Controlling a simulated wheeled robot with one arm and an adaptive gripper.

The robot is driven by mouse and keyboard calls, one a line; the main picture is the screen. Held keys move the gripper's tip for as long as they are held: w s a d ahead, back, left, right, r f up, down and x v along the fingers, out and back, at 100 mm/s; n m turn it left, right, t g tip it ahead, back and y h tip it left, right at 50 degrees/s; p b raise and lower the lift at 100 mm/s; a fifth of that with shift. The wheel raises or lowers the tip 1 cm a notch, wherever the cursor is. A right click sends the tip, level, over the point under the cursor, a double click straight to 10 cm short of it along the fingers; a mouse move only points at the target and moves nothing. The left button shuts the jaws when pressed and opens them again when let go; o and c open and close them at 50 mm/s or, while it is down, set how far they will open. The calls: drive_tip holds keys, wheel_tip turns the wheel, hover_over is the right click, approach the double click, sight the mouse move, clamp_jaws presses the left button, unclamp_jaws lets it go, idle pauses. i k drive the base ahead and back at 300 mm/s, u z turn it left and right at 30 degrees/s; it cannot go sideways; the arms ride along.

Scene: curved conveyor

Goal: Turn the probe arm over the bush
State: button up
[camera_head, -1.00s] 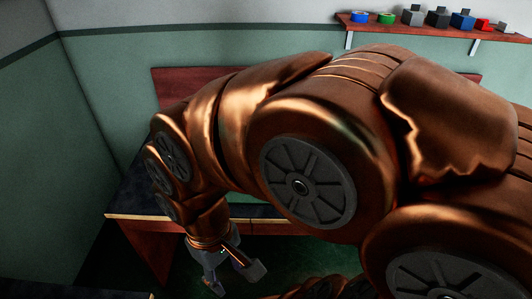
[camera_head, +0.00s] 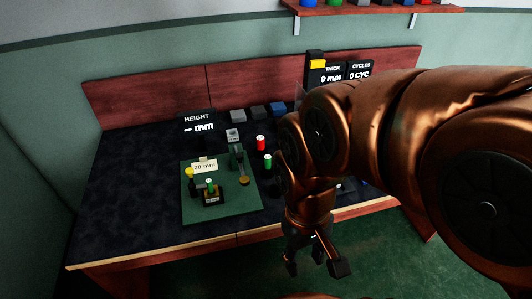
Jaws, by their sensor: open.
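A green board (camera_head: 225,214) lies on the dark bench and carries a small measuring setup. A dark stand (camera_head: 236,155) rises from its back right, with a thin part reaching down to an orange-brown disc (camera_head: 244,181); this may be the probe arm. A dark block (camera_head: 212,196) with a green-topped piece (camera_head: 209,185) sits at the front middle; it may hold the bush, too small to tell. My gripper (camera_head: 315,267) is open and empty, pointing down in front of the bench's front edge, right of the board and apart from it.
A "HEIGHT" display (camera_head: 197,124) reading "-- mm" stands behind the board. A "20 mm" card (camera_head: 204,167) and a yellow knob (camera_head: 189,173) are on it. Red (camera_head: 260,142) and green (camera_head: 267,161) cylinders stand right of it. My arm hides the bench's right side. Its left is clear.

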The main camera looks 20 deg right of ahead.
sight(244, 181)
drive_tip(key=k, duration=0.5)
drive_tip(key=z, duration=0.75)
drive_tip(key=i, duration=0.9)
drive_tip(key=u, duration=2.3)
